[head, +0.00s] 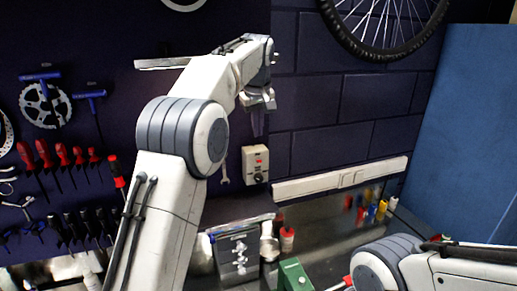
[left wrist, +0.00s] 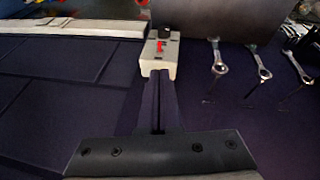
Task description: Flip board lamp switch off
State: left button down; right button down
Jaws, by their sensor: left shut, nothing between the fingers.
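A small pale switch box (head: 249,166) is fixed to the dark wall right of the tool board. It has a red switch on its upper part and a black round knob below. In the left wrist view the box (left wrist: 151,66) appears beyond my fingertips, with the red switch (left wrist: 160,46) facing the camera. My left gripper (head: 257,130) is shut and empty, pointing down just above the box. In the left wrist view its fingers (left wrist: 160,85) line up with the box; I cannot tell whether they touch it. My right gripper is out of view.
A pale bar (head: 160,64) juts out high on the board, partly behind my left arm. Spanners (left wrist: 264,68) hang beside the box. Red screwdrivers (head: 62,155) hang at left. A white rail (head: 320,184) runs right of the box above the bench. A bicycle wheel (head: 385,50) hangs at upper right.

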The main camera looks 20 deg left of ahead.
aim_at(259, 160)
pick_arm(q)
jog(key=p+x, duration=0.2)
jog(key=x, duration=0.8)
jog(key=shift+p, duration=0.35)
